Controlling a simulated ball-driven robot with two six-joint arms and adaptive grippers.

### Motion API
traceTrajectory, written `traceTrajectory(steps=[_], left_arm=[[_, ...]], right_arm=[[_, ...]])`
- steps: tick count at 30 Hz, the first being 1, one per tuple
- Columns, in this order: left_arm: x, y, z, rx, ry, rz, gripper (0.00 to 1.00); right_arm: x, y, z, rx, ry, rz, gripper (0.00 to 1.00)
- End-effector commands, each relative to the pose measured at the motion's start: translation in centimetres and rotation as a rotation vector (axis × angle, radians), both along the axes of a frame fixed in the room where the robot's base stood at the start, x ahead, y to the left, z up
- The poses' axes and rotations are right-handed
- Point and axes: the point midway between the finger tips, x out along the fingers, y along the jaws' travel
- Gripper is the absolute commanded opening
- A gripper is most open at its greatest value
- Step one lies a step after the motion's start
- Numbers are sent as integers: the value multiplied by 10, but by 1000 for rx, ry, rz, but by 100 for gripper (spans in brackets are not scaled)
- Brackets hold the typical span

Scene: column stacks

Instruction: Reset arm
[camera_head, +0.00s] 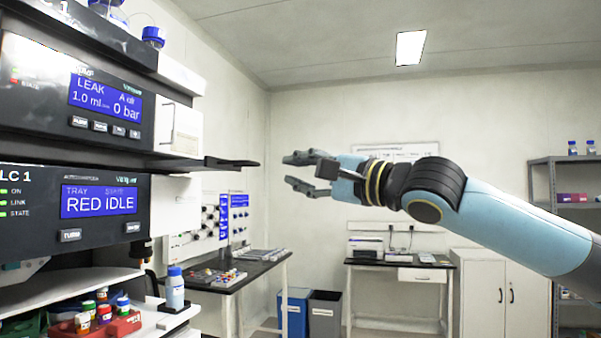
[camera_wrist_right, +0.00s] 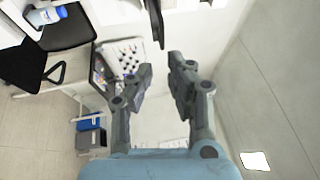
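My right arm reaches in from the right in the head view, light blue with black joints. Its right gripper (camera_head: 289,170) points left in mid-air, with its two fingers apart and nothing between them. The right wrist view also shows the gripper (camera_wrist_right: 163,62) with a gap between the fingertips. The gripper appears just right of a dark flat ledge (camera_head: 232,163) jutting from the instrument stack. My left gripper is not in view.
The instrument stack (camera_head: 75,207) with blue displays fills the left side. Below are a red vial rack (camera_head: 100,328) and a blue-capped bottle (camera_head: 175,290). Behind stand a bench (camera_head: 255,275), blue and dark bins (camera_head: 294,312), a printer table (camera_head: 400,263), white cabinet (camera_head: 490,290) and shelf (camera_head: 543,200).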

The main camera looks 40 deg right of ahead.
Motion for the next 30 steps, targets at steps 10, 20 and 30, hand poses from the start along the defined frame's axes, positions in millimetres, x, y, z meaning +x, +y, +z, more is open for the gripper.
traceTrajectory(steps=[10, 20, 30], left_arm=[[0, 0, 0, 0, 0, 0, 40], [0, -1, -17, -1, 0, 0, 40], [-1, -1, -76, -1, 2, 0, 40]], right_arm=[[0, 0, 0, 1, 0, 0, 17], [0, 2, -37, 31, 33, 4, 17], [33, -67, -288, 193, 318, -205, 17]])
